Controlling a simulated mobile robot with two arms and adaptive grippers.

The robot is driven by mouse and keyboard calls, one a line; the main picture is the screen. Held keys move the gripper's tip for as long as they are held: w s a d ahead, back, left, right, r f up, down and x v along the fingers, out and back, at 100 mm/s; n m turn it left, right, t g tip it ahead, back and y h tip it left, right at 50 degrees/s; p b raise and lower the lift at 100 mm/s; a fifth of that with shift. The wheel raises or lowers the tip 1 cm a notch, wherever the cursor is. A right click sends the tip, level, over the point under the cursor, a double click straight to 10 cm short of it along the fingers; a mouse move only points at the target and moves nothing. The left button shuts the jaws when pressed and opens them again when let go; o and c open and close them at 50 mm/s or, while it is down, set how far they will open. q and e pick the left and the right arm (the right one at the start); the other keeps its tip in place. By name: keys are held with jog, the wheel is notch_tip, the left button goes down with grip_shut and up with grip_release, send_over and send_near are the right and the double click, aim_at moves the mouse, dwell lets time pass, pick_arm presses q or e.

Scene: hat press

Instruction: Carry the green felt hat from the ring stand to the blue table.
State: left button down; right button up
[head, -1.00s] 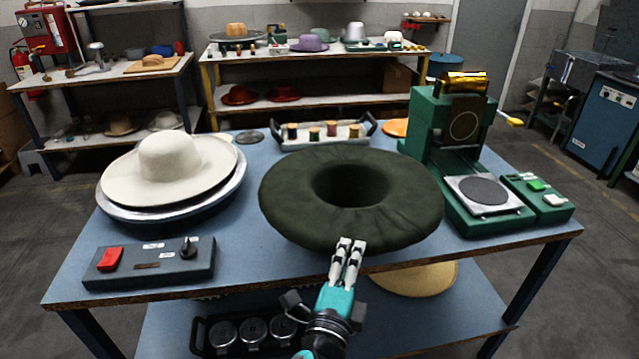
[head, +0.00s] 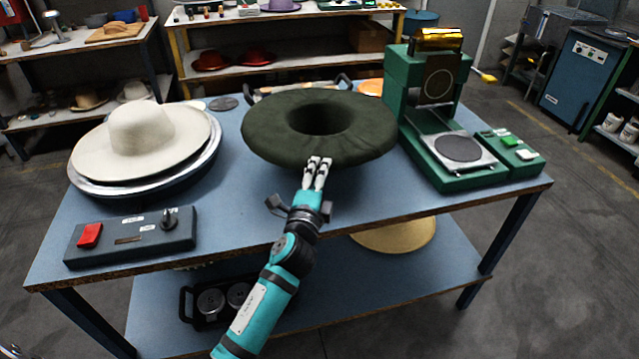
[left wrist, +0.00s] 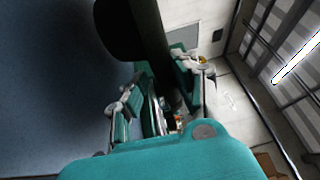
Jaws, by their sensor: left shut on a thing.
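The green felt hat (head: 260,135) is dark green, with a wide brim and a round dark opening facing up. It is over the middle of the blue table (head: 250,215), toward its back. My left gripper (head: 317,165) is shut on the near edge of the brim. In the left wrist view the hat (left wrist: 130,30) shows as a dark shape reaching between the fingers. The hat's underside is hidden, so I cannot tell whether it touches anything below. I cannot make out the ring stand. My right gripper is out of view.
A cream hat (head: 140,135) on a round metal tray stands at the left, behind a grey switch box (head: 130,240). A green press (head: 420,85) stands at the right. A carrier (head: 265,92) is partly hidden behind the green hat. The table's front middle is clear.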

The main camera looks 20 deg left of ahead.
pick_arm(q)
notch_tip(320, 180, down, 3)
jog(key=shift+f+b, duration=0.1)
jog(key=shift+b, duration=0.25)
jog(key=c, duration=1)
grip_release()
jog(key=shift+s, duration=0.1)
